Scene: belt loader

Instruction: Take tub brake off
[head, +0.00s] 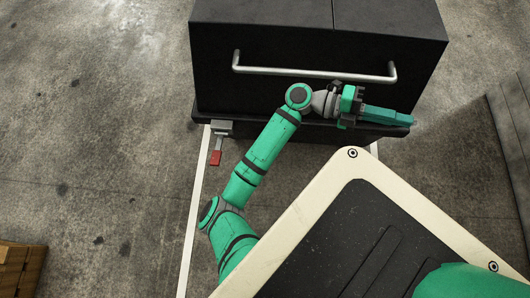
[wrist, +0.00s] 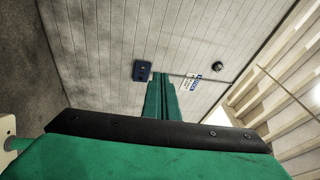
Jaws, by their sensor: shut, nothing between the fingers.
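The black tub (head: 290,45) stands ahead of me, with a silver handle bar (head: 315,72) along its near side. A small pedal with a red end (head: 215,157), which looks like the brake, sticks out at the tub's lower left corner on a grey bracket (head: 222,128). It points toward me and slightly down in the picture. My gripper (head: 411,121) is shut and empty. It lies across the tub's lower right front, below the handle and well to the right of the pedal. In the wrist view, its two fingers (wrist: 160,82) are together and point at a far wall. The pedal is not in the wrist view.
A white floor line (head: 193,210) runs beside the pedal. The concrete floor (head: 90,120) to the left is clear. A wooden pallet or crate (head: 22,268) is at the lower left. The wrist view shows a panelled wall (wrist: 110,35) with a dark box (wrist: 142,71).

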